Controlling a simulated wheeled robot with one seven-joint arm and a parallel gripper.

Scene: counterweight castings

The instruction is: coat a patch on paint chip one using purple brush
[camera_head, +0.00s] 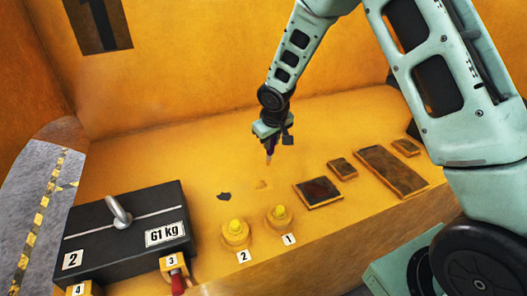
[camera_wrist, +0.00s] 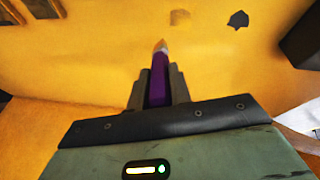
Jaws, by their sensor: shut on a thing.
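My gripper (camera_head: 270,137) is shut on the purple brush (camera_wrist: 158,82), whose pale tip points away from the jaws. In the head view the brush (camera_head: 271,146) points down, its tip above the light patch in the picture. Two chipped spots mark the yellow surface: a light tan one (camera_head: 262,184) and a dark one (camera_head: 224,196). In the wrist view the tan chip (camera_wrist: 180,18) lies just beyond the brush tip, with the dark chip (camera_wrist: 238,19) to its right. The tip looks apart from both. No number shows on either chip.
A black 61 kg weight (camera_head: 115,233) with a ring stands at left. Yellow knobs labelled 2 (camera_head: 235,230) and 1 (camera_head: 279,214) stand near the front edge. A red-handled item (camera_head: 178,282) is at label 3. Several dark-topped plates, one large (camera_head: 390,170), lie at right.

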